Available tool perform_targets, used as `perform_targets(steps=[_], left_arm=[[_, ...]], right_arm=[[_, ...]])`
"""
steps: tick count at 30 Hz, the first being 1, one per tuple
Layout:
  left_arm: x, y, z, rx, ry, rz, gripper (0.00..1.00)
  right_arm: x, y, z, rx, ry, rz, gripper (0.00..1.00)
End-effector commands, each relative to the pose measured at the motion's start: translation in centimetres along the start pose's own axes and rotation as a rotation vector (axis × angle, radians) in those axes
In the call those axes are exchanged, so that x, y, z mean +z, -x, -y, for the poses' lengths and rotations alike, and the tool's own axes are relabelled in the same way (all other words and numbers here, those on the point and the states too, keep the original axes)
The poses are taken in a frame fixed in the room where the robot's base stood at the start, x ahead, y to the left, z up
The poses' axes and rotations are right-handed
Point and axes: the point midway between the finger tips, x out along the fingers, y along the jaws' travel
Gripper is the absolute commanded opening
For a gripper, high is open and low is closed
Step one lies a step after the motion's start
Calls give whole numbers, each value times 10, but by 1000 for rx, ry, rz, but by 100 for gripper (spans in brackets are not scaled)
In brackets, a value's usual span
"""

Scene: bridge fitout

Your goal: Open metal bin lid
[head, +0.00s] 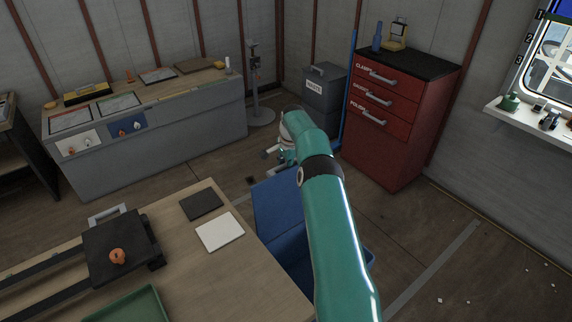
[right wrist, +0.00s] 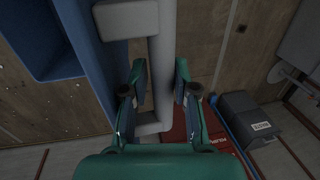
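A blue bin (head: 296,252) stands on the floor right of the wooden bench, partly hidden behind my right arm. Its blue lid (head: 277,198) is raised, and part of the bin's inside shows. In the right wrist view the lid (right wrist: 95,50) is at the left, with a thick grey handle (right wrist: 161,70) on brackets beside it. My right gripper (right wrist: 160,83) has its fingers on either side of the handle bar and appears shut on it. In the head view this gripper (head: 283,158) is beyond the lid, mostly hidden by its arm. My left gripper is out of view.
A grey WASTE bin (head: 322,88) and a red drawer cabinet (head: 388,135) stand behind. The wooden bench (head: 190,275) is at the front left, with a white pad (head: 220,232) and dark pad (head: 201,204). Floor at the right is mostly clear.

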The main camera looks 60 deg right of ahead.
Motion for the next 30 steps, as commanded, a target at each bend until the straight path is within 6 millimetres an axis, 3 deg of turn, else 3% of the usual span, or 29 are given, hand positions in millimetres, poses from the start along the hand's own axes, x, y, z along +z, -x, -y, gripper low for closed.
perform_targets(steps=[9,14,24,30], left_arm=[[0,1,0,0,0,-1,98],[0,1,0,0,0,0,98],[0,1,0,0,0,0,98],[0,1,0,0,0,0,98]], right_arm=[[-1,4,2,-8,1,-6,31],[-1,18,3,-9,1,-7,31],[-1,82,2,-9,1,-6,31],[-1,111,1,-5,1,-5,31]])
